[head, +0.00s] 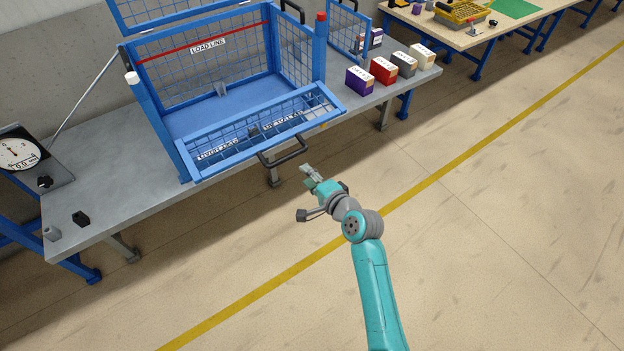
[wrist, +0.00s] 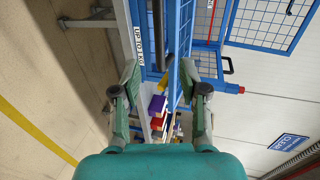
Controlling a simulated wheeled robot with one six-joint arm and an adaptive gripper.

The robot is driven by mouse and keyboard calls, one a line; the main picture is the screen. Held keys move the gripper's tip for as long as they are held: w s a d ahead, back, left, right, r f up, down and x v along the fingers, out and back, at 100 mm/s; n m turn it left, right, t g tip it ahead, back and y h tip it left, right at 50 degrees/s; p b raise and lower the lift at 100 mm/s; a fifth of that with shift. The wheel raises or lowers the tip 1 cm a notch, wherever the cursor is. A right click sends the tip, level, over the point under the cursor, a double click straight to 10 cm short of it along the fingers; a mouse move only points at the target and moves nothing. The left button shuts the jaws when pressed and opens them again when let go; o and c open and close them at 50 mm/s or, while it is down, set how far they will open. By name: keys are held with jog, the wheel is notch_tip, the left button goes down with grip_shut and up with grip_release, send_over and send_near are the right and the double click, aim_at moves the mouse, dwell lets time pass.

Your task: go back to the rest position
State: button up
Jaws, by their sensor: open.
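My gripper (head: 311,177) is at the end of my teal arm, in front of the bench and above the floor in the head view. In the wrist view its two fingers (wrist: 165,85) are spread wide with nothing between them. The blue wire cage (head: 220,85) stands on the grey bench (head: 110,180), with its lid raised and its front flap (head: 265,130) folded down.
Several small boxes, among them a purple one (head: 359,80) and a red one (head: 383,70), stand right of the cage. A dial gauge (head: 18,152) is at the left. A second table (head: 480,38) stands at the back right. The floor (head: 500,200) around my arm is clear.

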jog(key=shift+v, duration=0.8)
jog(key=s+d+f+n+t+h, duration=0.1)
jog(key=s+d+f+h, duration=0.15)
jog(key=s+d, duration=0.45)
jog(key=s+d+f+n+h, duration=0.2)
jog(key=s+f, duration=0.1)
jog(key=s, duration=0.8)
jog(key=s+d+f+n+t+h, duration=0.1)
jog(key=s+d+f+h, duration=0.15)
jog(key=s+d, duration=0.45)
jog(key=s+r+n, duration=0.2)
jog(key=s+r, duration=0.2)
jog(key=s, duration=0.4)
jog(key=s+d+r+n+h, duration=0.1)
jog(key=s+r+n, duration=0.1)
jog(key=s+r, duration=0.3)
jog(key=s+d+r+n, duration=0.1)
jog(key=s+r+n, duration=0.2)
jog(key=s, duration=0.8)
jog(key=shift+s+d+r, duration=0.15)
jog(key=shift+s+r, duration=0.05)
jog(key=shift+r, duration=0.7)
